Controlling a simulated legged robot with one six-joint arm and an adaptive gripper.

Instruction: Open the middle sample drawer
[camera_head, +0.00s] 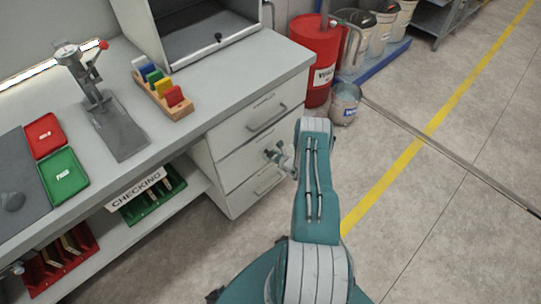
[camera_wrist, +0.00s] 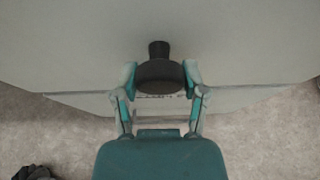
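The white drawer cabinet stands under the bench's right end. The top drawer (camera_head: 240,125) and bottom drawer (camera_head: 240,198) show bar handles. The middle drawer (camera_head: 232,167) lies between them and looks closed; my arm hides part of its front. My gripper (camera_head: 275,153) is at that front. In the wrist view my gripper (camera_wrist: 160,80) has its fingers spread. A dark rounded knob-like part (camera_wrist: 160,74) on a short stem sits between the fingertips, in front of a pale face. The fingertips are close to its sides; contact cannot be told.
The bench top (camera_head: 225,92) carries a clamp stand (camera_head: 95,90), coloured blocks (camera_head: 165,88), and red (camera_head: 45,135) and green (camera_head: 62,176) trays. The floor to the right (camera_head: 450,200) is clear.

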